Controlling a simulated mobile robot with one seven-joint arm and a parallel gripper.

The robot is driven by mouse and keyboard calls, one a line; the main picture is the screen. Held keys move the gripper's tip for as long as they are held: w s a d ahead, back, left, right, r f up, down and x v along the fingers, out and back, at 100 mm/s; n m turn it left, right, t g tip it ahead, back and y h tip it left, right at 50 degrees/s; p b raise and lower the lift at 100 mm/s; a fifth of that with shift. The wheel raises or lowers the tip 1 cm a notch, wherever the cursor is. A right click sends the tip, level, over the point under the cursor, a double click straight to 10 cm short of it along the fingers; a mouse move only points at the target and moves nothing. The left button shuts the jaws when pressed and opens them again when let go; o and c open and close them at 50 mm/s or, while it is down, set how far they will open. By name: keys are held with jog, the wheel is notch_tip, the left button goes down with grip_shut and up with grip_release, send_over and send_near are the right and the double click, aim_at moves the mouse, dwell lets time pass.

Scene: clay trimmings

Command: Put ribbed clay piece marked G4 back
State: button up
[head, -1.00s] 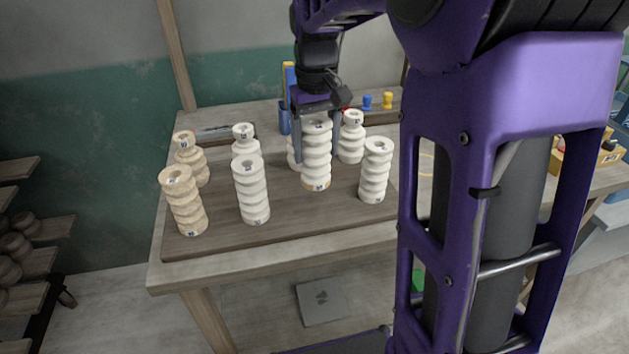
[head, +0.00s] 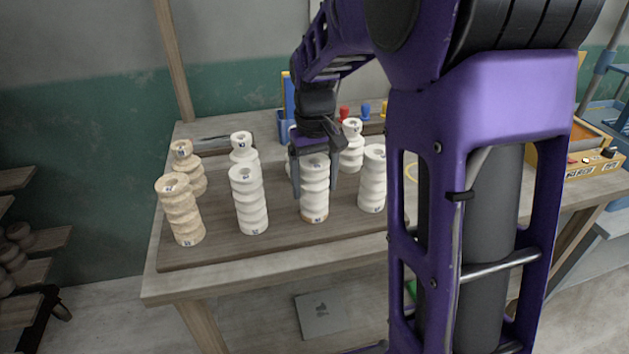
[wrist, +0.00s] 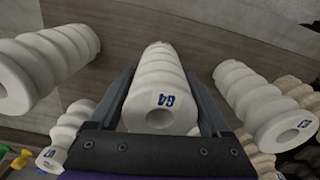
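The white ribbed clay piece marked G4 (head: 315,196) is upright in the front row on the dark board (head: 283,237), between two other white pieces. Its base appears to be at board level; a small gap cannot be ruled out. In the wrist view the blue G4 mark shows on the rim of the piece (wrist: 158,84), beside its round hole. My gripper (head: 314,190) reaches down from above, with one finger on each side of the upper ribs. In the wrist view the fingers (wrist: 162,82) appear closed against the piece's sides.
A white ribbed piece (head: 249,203) stands to the left and another (head: 373,182) close to the right. A tan piece (head: 182,213) is at front left. Back-row pieces (head: 353,150) stand behind.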

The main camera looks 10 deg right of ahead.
jog(key=shift+o, duration=1)
jog(key=shift+r, duration=0.1)
notch_tip(320, 180, up, 12)
jog(key=p, duration=0.2)
jog(key=shift+r, duration=0.1)
